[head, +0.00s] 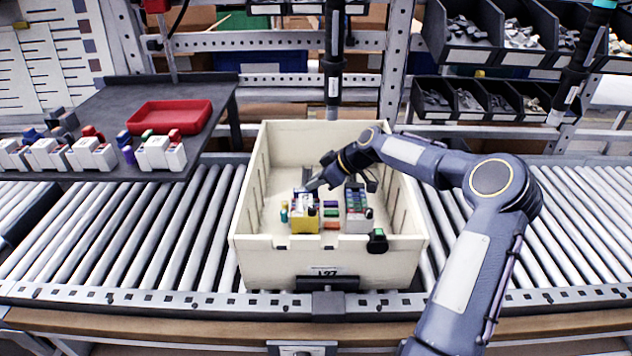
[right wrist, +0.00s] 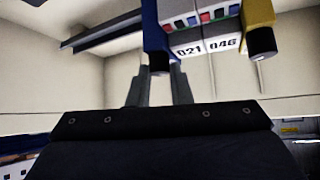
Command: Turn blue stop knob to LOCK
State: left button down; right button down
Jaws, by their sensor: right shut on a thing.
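In the right wrist view a blue block (right wrist: 154,28) with a black knob (right wrist: 158,62) on its end stands beside white modules marked 021 and 046. My right gripper (right wrist: 159,76) has its two fingers on either side of this black knob and is shut on it. In the head view my right gripper (head: 316,184) reaches down into the cream bin (head: 335,262), at the blue part by the yellow block (head: 304,226). The fingertips are too small there to make out. The knob's marks and LOCK position cannot be read. My left gripper is not in view.
A row of modules (head: 356,222) stands beside the yellow block, inside the bin walls. A black-and-green piece (head: 377,241) sits at the bin's front wall. A dark tool (head: 333,70) hangs above the bin. Rollers (head: 130,240) lie clear on the left; a red tray (head: 170,116) is behind.

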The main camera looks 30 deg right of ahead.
jog(key=shift+d+f+n+g+y, duration=0.15)
jog(key=shift+n+g+y, duration=0.25)
jog(key=shift+n, duration=0.2)
jog(key=shift+f+n, duration=0.1)
jog(key=shift+n, duration=0.2)
jog(key=c, duration=1.3)
grip_release()
jog(key=v, duration=0.8)
jog(key=shift+w, duration=0.1)
